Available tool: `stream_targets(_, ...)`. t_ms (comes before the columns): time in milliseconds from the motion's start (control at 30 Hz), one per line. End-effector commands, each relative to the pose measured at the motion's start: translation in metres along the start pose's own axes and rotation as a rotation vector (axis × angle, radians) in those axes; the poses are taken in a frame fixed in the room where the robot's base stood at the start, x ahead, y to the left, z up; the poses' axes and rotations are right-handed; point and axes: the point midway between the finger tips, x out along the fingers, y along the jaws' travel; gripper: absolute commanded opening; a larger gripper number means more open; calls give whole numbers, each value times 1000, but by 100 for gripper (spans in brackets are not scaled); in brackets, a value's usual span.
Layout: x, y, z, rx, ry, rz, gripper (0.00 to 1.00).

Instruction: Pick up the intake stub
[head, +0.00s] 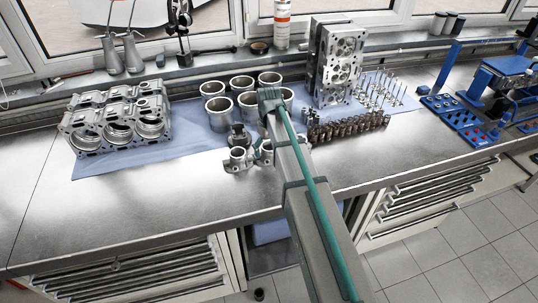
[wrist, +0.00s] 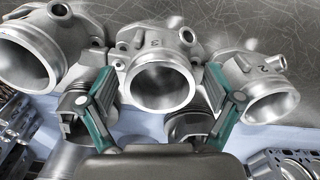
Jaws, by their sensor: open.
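Several grey metal intake stubs show in the wrist view. The middle stub (wrist: 160,80), with a wide round mouth, lies between the two teal fingers of my gripper (wrist: 160,92). My gripper is open, with a finger on each side of this stub; I cannot tell whether either touches it. Another stub (wrist: 28,55) is at the upper left and one marked 2 (wrist: 262,90) is at the right. In the head view a stub (head: 238,158) stands on the bench front, left of my arm; my arm hides part of the group and my fingers.
Pistons (wrist: 186,128) sit close below the stubs in the wrist view. Cylinder liners (head: 220,112), an engine block (head: 117,122), a cylinder head (head: 337,62) and valve springs (head: 350,127) surround the spot. The bench (head: 110,205) is clear at the front left.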

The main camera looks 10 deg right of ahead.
Motion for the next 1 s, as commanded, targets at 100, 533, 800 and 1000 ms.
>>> stream_targets(100,0,0,0,0,0,0,77)
stream_targets(533,-1,0,0,0,0,0,12)
stream_targets(800,-2,0,0,0,0,0,12)
stream_targets(1000,-9,0,-1,0,0,0,12)
